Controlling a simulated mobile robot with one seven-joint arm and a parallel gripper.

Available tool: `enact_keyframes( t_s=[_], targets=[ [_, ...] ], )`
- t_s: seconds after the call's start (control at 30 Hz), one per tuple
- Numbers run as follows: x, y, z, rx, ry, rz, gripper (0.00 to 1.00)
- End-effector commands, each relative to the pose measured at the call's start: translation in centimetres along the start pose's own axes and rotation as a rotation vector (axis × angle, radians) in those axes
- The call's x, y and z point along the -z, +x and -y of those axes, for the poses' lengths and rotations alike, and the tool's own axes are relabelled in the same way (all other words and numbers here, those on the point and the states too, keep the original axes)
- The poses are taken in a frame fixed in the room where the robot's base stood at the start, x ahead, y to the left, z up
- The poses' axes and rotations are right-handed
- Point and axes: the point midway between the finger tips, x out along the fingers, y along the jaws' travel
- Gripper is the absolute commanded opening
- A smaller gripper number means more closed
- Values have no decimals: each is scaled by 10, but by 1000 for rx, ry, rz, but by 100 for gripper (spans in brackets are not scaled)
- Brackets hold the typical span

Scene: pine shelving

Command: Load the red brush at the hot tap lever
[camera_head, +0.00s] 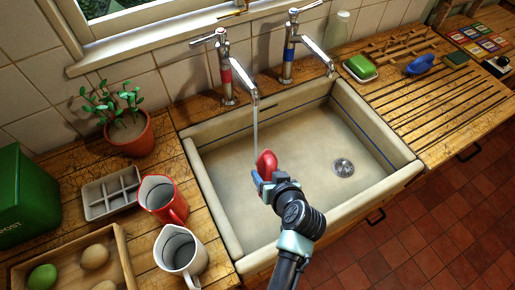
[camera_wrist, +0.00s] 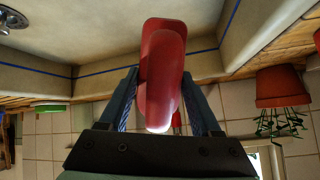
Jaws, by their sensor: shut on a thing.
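My gripper (camera_head: 264,178) is over the left part of the sink basin and is shut on the red brush (camera_head: 266,162). In the wrist view the brush (camera_wrist: 162,75) sits between the two blue-grey fingers. The red-banded hot tap (camera_head: 227,78) stands behind the sink, its lever (camera_head: 207,37) at the top. A thin water stream (camera_head: 256,128) falls from its spout. It passes close to the brush; I cannot tell whether it touches it. The sink (camera_head: 215,185) is pale, with a drain (camera_head: 343,167).
The blue-banded cold tap (camera_head: 289,55) stands to the right. A green soap dish (camera_head: 360,69) and blue brush-like item (camera_head: 420,65) lie on the drainer. Left of the sink are a red jug (camera_head: 166,203), white jug (camera_head: 181,256) and potted plant (camera_head: 130,135).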

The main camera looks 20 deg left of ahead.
Motion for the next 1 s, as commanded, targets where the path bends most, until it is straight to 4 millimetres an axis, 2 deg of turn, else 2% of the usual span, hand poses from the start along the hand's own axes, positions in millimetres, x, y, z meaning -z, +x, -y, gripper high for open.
enact_keyframes(
  t_s=[0.6, 1.0],
  targets=[
    [0, -58, -1, -1, 1, -1, 0],
    [-3, -64, -1, 0, 0, -1, 0]
  ],
)
